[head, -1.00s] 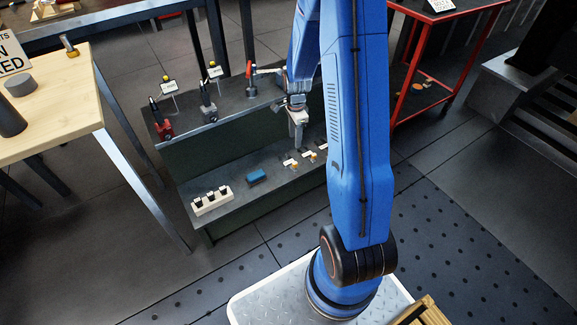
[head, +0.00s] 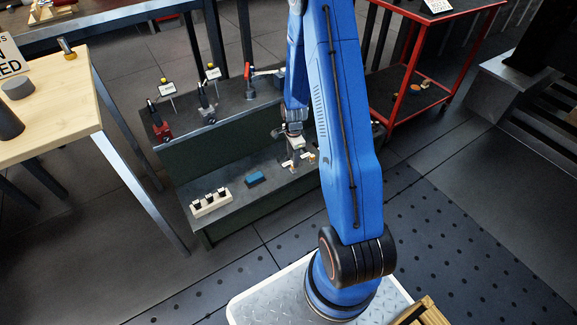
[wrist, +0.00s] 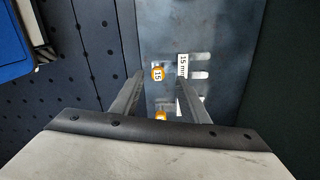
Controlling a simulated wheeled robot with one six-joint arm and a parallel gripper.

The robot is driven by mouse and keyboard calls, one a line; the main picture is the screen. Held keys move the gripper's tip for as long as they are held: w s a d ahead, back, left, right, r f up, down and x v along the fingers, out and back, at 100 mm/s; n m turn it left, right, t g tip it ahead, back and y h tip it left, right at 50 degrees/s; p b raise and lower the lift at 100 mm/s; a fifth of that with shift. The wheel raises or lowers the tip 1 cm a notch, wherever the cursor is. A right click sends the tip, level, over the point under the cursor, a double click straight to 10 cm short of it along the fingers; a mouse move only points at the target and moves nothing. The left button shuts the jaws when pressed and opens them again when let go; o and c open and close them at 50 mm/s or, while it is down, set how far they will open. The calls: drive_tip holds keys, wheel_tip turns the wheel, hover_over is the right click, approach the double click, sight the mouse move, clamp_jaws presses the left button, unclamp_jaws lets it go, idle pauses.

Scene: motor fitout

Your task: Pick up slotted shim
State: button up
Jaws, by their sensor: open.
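My gripper (head: 295,157) is open and points down over the lower step of the dark stand, close above small pale pieces with orange parts. In the wrist view my gripper's two fingers (wrist: 159,80) are apart. Just beyond and between their tips is an orange tag marked 15 (wrist: 158,73). A pale slotted shim (wrist: 199,74) with fork-like prongs and a "15 mm" label (wrist: 183,66) lies to the right of that tag. A second orange-tagged piece (wrist: 160,116) shows between the fingers, partly hidden. I cannot tell whether the fingers touch anything.
On the same step (head: 232,205) are a blue block (head: 254,179) and a pale holder with dark pieces (head: 211,202). A wooden table (head: 60,115) is left, a red cart (head: 400,115) right.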

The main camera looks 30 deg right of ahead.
sight(288, 162)
wheel_tip(288, 162, down, 5)
drive_tip(key=shift+s+a+r, duration=0.1)
drive_tip(key=shift+s, duration=0.05)
clamp_jaws()
